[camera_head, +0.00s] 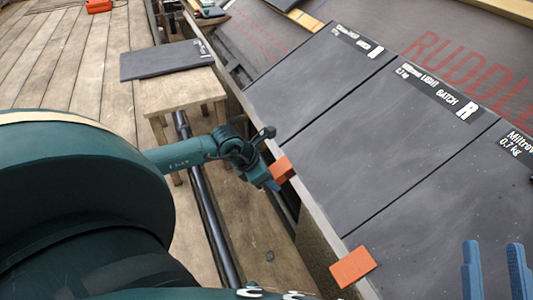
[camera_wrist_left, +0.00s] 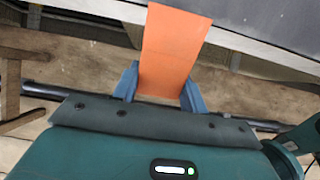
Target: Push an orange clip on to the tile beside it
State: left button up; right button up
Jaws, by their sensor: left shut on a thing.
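My left gripper (camera_head: 273,184) is shut on an orange clip (camera_head: 282,169) at the lower edge of the dark roof tiles. In the left wrist view the clip (camera_wrist_left: 172,48) stands between the two blue fingers (camera_wrist_left: 160,88), and its far end overlaps the pale edge below the grey tile (camera_wrist_left: 268,18). I cannot tell how far it is seated. A second orange clip (camera_head: 352,266) sits further right on the same edge, by the seam side of the middle tile (camera_head: 385,130). My right gripper's blue fingers (camera_head: 495,272) are apart and empty over the near tile.
A wooden bench (camera_head: 180,92) with a loose dark slate (camera_head: 165,60) stands left of the roof. A dark pole (camera_head: 200,205) runs along the wooden deck below the eave. Red-lettered underlay (camera_head: 460,65) lies bare above the tiles. Tools lie at the far end.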

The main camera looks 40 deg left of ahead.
pick_arm(q)
jog(key=shift+w+d+r, duration=0.25)
jog(key=shift+w+r, duration=0.15)
jog(key=shift+w, duration=0.15)
jog(key=shift+w+d+r, duration=0.25)
jog(key=shift+w+r, duration=0.15)
jog(key=shift+w, duration=0.1)
dwell(1.9)
jog(key=o, duration=1.5)
jog(key=shift+f, duration=0.1)
jog(key=shift+c, duration=0.2)
jog(key=shift+s, duration=0.1)
